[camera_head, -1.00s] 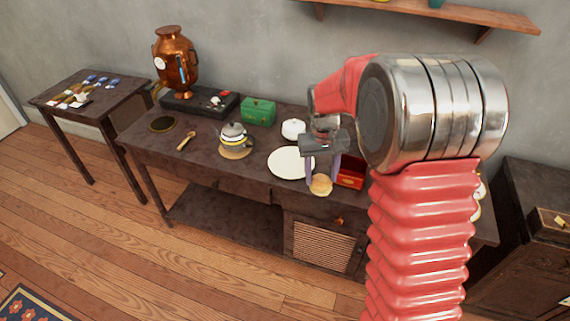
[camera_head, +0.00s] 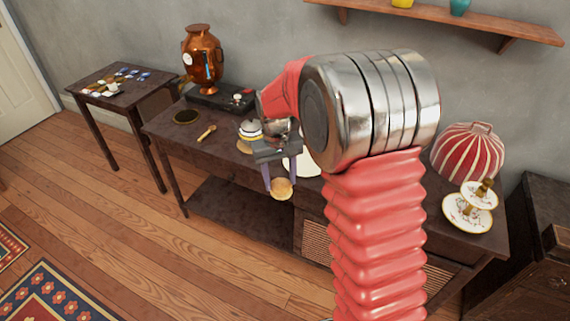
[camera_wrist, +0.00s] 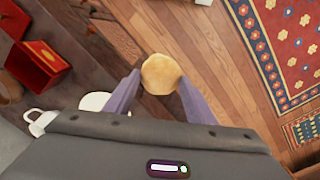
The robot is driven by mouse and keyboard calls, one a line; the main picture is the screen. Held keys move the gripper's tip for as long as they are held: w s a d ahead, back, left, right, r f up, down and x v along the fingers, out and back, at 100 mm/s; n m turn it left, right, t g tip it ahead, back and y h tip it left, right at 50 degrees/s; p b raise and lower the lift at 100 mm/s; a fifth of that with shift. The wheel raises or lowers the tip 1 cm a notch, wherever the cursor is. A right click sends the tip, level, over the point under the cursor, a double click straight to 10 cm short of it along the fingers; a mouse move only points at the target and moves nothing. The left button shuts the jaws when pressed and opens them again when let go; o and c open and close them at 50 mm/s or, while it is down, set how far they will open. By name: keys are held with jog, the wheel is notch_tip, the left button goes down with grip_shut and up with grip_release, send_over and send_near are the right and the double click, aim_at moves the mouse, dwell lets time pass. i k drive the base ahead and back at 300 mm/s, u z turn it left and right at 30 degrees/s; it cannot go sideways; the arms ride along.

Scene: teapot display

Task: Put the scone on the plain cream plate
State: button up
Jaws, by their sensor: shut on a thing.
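The scone (camera_head: 281,189) is round and golden brown. My gripper (camera_head: 281,183) is shut on it, in front of the long table's front edge. In the wrist view the scone (camera_wrist: 160,73) sits between the two purple fingertips, with wooden floor behind it. The plain cream plate (camera_head: 308,165) lies on the table, to the right of and behind the gripper, and is mostly hidden by my gripper and arm. A pale piece that looks like its rim (camera_wrist: 94,101) shows beside the left finger in the wrist view. The scone is apart from the plate.
A red box (camera_wrist: 38,66) shows in the wrist view. A striped red dome (camera_head: 468,151) and tiered stand (camera_head: 467,212) are at the right.

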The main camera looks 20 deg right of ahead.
aim_at(305, 162)
jog(key=u, duration=0.7)
jog(key=i, duration=1.5)
